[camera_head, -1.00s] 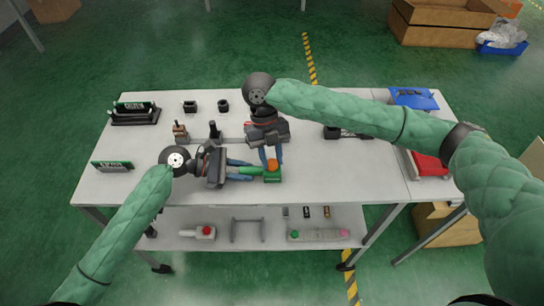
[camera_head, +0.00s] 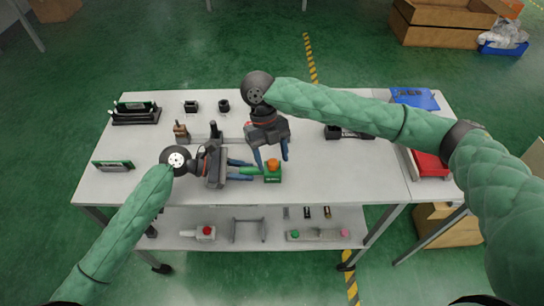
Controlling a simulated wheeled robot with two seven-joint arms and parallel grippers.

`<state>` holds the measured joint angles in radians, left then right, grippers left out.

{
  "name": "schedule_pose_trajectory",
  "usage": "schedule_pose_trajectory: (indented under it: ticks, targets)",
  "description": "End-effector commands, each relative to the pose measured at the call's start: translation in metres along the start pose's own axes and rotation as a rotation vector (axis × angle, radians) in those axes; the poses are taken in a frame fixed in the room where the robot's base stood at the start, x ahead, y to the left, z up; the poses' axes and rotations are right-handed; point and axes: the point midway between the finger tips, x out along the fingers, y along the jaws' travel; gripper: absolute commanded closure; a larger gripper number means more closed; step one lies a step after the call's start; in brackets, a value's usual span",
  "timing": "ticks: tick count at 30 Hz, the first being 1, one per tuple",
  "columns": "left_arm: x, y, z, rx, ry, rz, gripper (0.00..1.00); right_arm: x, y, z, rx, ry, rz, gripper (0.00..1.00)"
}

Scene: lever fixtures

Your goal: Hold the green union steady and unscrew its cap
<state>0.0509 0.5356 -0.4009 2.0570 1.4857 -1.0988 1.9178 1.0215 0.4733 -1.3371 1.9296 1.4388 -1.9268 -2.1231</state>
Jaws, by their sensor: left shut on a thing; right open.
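The green union (camera_head: 272,175) sits near the front middle of the table, with a green body reaching left from its block. Its orange cap (camera_head: 272,164) is on top. My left gripper (camera_head: 248,171) comes in from the left and is shut on the union's green body. My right gripper (camera_head: 271,153) is above and just behind the cap, pointing down, with its blue fingers spread open. Whether its fingertips touch the cap is hard to tell.
Small dark fixtures (camera_head: 216,131) and a black one (camera_head: 335,131) stand behind the grippers. Sign holders (camera_head: 134,113) are at the left, a blue tray (camera_head: 413,98) and a red item (camera_head: 428,165) at the right. The table's front strip is clear.

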Motion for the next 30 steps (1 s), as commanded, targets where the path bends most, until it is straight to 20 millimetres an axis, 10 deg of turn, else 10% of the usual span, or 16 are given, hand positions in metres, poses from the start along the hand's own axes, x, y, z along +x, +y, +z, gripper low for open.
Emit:
schedule_pose_trajectory:
  ticks: [30]
  targets:
    - [0.0,0.0,0.0,0.0,0.0,0.0,1.0,-0.022,-0.001,-0.01,0.168,0.002,0.072,0.42]
